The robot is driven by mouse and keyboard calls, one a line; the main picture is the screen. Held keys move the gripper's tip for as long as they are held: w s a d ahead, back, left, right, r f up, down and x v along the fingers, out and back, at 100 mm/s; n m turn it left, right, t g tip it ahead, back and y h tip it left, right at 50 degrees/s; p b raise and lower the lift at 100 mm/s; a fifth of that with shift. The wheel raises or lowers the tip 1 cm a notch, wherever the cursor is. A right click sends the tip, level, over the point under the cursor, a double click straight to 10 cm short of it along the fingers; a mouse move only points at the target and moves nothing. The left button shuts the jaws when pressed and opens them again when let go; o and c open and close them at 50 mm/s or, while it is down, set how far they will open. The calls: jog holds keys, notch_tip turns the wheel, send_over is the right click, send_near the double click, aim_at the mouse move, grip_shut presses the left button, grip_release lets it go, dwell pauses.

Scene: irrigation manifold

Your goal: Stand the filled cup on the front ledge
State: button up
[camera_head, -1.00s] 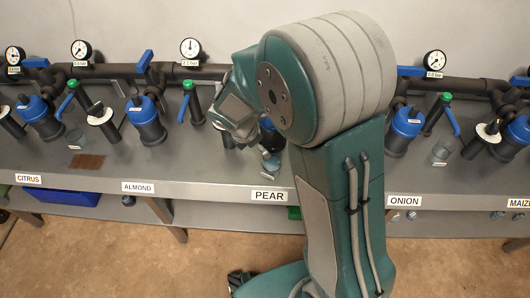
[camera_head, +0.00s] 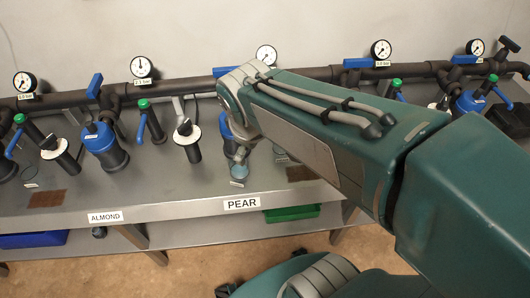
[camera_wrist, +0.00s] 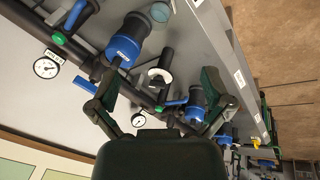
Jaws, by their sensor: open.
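A small pale blue cup (camera_head: 238,172) stands on the grey bench behind the PEAR label (camera_head: 241,204), in front of a blue-bodied filter partly hidden by my arm. A round pale vessel (camera_wrist: 160,12) shows at the top of the wrist view; I cannot tell if it is the same cup or how full it is. The front ledge (camera_head: 165,212) is the bench's grey front strip with the labels. My gripper (camera_wrist: 158,85) is open and empty, its fingers spread, with a black-handled, white-collared fitting in view between them. In the head view I cannot make its fingers out clearly.
Blue filters (camera_head: 103,147), green-capped valves with blue levers (camera_head: 151,122) and white-collared fittings (camera_head: 187,134) crowd the bench. A dark pipe with gauges (camera_head: 141,67) runs along the wall. Brown mats (camera_head: 47,198) lie on the bench. A green bin (camera_head: 292,213) sits below.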

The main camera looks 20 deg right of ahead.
jog(key=s+r+m+t+y, duration=0.1)
jog(key=s+r+m+t, duration=0.1)
jog(key=s+m, duration=0.5)
jog(key=shift+r, duration=0.4)
jog(key=shift+d, duration=0.1)
dwell(0.6)
